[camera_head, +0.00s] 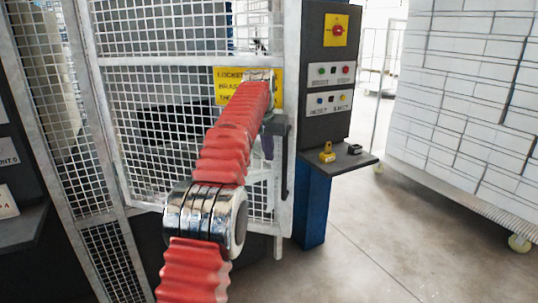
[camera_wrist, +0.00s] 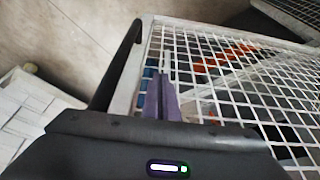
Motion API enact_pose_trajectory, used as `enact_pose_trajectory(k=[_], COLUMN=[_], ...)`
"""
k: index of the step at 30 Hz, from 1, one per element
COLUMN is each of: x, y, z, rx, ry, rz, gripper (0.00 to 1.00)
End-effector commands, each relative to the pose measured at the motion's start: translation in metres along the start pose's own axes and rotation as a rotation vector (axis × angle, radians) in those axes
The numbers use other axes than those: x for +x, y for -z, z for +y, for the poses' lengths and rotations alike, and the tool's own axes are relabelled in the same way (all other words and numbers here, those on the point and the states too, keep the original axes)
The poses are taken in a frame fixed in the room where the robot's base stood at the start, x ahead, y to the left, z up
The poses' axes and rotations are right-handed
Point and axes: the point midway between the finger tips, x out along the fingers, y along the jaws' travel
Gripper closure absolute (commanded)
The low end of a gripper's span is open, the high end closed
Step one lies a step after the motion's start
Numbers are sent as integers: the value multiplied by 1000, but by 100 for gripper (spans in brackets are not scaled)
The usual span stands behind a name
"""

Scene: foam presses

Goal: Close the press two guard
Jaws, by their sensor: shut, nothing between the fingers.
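The press guard (camera_head: 143,88) is a white mesh door in a pale metal frame, with a yellow warning sign (camera_head: 222,88) on it. Its lower edge slopes down to the right, and I cannot tell how far it stands open. A dark upright handle (camera_head: 287,165) is at its right edge; the handle also shows in the wrist view (camera_wrist: 118,65). My gripper (camera_head: 267,146) is in front of the guard's right part, just left of the handle. In the wrist view its purple fingers (camera_wrist: 161,90) are together and empty beside the frame edge. Whether they touch it is unclear.
A control panel (camera_head: 329,75) with a red knob and buttons stands right of the guard, above a small shelf (camera_head: 350,163) with a yellow item (camera_head: 327,152). A stack of white blocks (camera_head: 470,100) on a wheeled cart is far right. Floor between is clear.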

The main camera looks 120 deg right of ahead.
Motion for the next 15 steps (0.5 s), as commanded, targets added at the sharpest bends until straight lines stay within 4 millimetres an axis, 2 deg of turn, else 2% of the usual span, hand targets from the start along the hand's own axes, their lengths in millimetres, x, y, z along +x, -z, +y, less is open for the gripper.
enact_pose_trajectory(k=[6, 15], x=[-1, -2], y=[-2, -5], z=[-8, -9], rx=[-11, -13], ry=[4, 5], rz=[0, -1], gripper=[100, 100])
